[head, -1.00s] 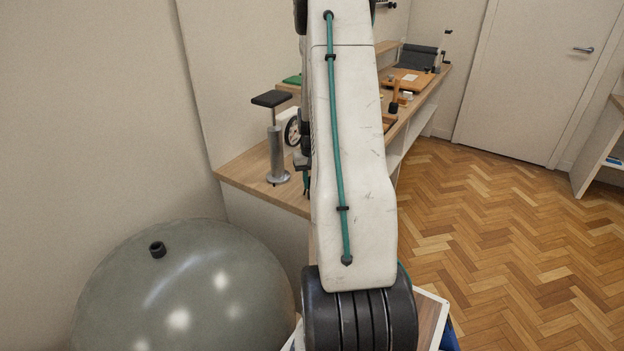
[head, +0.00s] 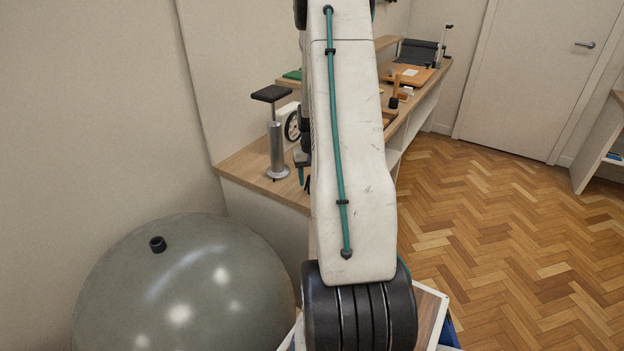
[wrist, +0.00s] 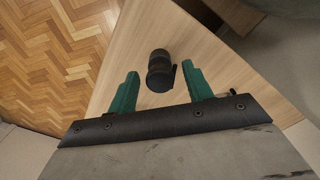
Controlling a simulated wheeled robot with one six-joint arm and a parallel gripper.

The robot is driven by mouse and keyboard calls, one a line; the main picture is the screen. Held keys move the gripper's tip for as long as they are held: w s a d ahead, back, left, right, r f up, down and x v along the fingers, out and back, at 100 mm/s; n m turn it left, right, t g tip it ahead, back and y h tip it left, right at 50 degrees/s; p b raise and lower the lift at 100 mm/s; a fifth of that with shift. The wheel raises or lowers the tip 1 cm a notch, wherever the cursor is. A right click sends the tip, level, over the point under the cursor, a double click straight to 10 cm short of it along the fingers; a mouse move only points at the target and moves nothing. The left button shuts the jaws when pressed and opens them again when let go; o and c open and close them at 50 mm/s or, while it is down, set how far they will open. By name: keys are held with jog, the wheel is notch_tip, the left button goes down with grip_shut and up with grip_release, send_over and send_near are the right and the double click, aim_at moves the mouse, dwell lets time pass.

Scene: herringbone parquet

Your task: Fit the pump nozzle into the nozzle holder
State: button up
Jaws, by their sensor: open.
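A short black cylinder with a wider collar and a small side tab (wrist: 160,72) stands on the wood top in the wrist view. It looks like the pump nozzle or its holder; I cannot tell which. My gripper (wrist: 160,82) is open, with its green fingers on either side of this piece and a gap at each side. In the head view my arm hides most of the gripper. The pump (head: 276,145), a steel cylinder with a black handle, stands upright on the counter, left of my arm.
A large grey-green ball (head: 190,285) with a black plug fills the lower left. Parquet floor (head: 480,240) lies open at the right.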

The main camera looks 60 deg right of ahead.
notch_tip(320, 180, up, 7)
jog(key=shift+r, duration=0.1)
dwell(0.7)
jog(key=s+a+r+n, duration=0.3)
jog(key=s+a+r, duration=0.2)
jog(key=a, duration=0.9)
jog(key=s+a+r+n+t, duration=0.1)
jog(key=s+a+r+n, duration=0.2)
jog(key=a, duration=1.2)
jog(key=s+a+r+n, duration=0.3)
jog(key=s+a+r, duration=0.4)
jog(key=a+r, duration=0.5)
jog(key=a, duration=0.2)
jog(key=shift+s+a, duration=0.25)
jog(key=shift+a, duration=0.15)
